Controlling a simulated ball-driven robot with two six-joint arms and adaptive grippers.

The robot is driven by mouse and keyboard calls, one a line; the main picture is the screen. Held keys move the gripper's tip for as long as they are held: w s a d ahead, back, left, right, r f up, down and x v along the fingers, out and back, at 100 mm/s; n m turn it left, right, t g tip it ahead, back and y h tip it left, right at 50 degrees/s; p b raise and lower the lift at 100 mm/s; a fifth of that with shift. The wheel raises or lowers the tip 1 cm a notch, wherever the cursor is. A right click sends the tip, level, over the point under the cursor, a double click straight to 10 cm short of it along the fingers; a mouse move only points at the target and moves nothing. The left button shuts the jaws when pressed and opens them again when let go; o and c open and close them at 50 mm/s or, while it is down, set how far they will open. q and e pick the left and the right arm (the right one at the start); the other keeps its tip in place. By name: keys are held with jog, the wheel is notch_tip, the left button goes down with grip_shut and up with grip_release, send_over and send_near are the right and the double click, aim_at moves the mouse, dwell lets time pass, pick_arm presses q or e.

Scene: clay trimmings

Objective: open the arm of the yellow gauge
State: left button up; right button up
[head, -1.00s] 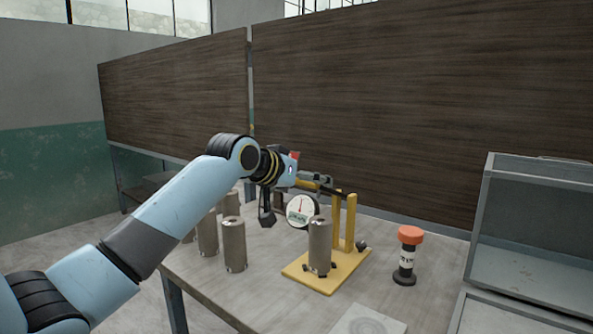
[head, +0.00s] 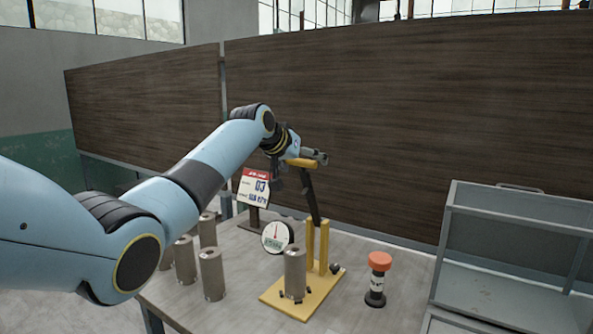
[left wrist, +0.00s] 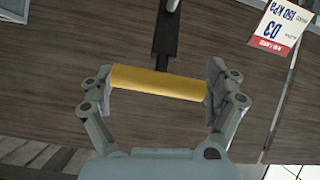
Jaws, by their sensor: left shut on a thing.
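The yellow gauge has a flat yellow base (head: 327,290) and two upright yellow posts (head: 310,245) on the table. Its black arm (head: 311,200) rises steeply from the posts, leaning slightly left, with a yellow handle (head: 303,163) at its top. My left gripper (left wrist: 158,84) is shut on this handle, one finger at each end of the bar, as the left wrist view shows. A grey metal cylinder (head: 294,272) stands upright on the base. My right gripper is in neither view.
Several grey cylinders (head: 212,276) stand left of the gauge. A round dial (head: 277,237) and a printed card (head: 253,188) are behind. An orange-capped black bottle (head: 378,280) stands right, near an open grey cabinet (head: 500,250). A dark panel (head: 400,130) stands behind.

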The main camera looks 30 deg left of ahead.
pick_arm(q)
jog(key=shift+w, duration=0.4)
jog(key=shift+c, duration=0.2)
jog(key=shift+d, duration=0.1)
jog(key=o, duration=1.3)
jog(key=shift+o, duration=0.8)
jog(key=shift+w+d+f, duration=0.1)
jog(key=shift+w+d, duration=0.05)
jog(key=v, duration=1.2)
